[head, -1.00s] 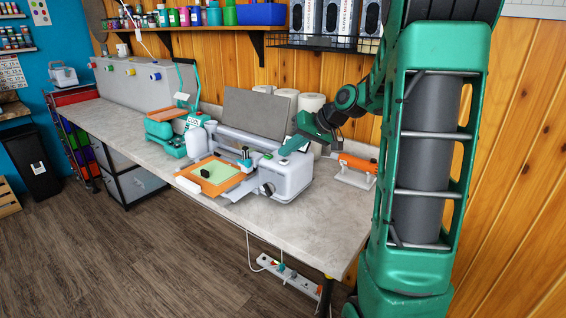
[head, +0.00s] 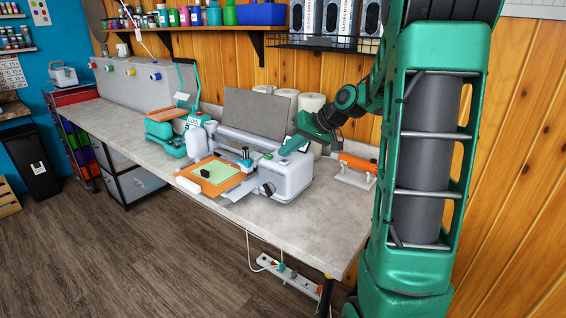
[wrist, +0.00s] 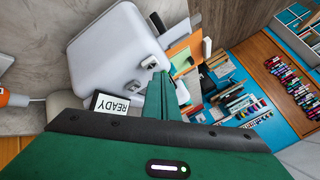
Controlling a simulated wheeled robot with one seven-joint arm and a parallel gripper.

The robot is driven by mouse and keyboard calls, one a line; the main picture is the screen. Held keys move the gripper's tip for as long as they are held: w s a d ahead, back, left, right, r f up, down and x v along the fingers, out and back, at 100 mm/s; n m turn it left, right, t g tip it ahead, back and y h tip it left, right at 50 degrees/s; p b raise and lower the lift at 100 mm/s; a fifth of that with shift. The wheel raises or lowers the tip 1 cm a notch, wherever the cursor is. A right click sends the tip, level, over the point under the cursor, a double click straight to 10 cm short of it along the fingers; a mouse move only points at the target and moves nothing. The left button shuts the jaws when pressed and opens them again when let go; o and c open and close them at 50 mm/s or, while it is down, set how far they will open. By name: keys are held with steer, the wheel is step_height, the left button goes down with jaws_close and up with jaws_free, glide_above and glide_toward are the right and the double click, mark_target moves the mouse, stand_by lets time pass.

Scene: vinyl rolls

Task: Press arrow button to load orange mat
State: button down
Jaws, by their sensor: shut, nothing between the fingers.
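The orange mat (head: 231,184) lies at the front of the white-grey cutting machine (head: 293,180), with a light green sheet and a small black object on it. Part of the mat shows in the wrist view (wrist: 184,43). My gripper (head: 284,152) is shut and empty, its fingers over the machine's right-hand top.
A teal heat press (head: 170,135) stands left of the machine. An orange-handled tool (head: 357,163) stands to its right, and white rolls (head: 311,103) stand behind. The front right of the worktop (head: 310,222) is clear.

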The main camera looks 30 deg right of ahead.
steer(key=shift+f, duration=0.1)
steer(key=shift+s+f, duration=0.1)
steer(key=shift+f, duration=0.2)
steer(key=shift+f, duration=0.25)
stand_by(0.5)
steer(key=shift+r, duration=0.7)
step_height(320, 180, up, 6)
stand_by(0.8)
stand_by(0.4)
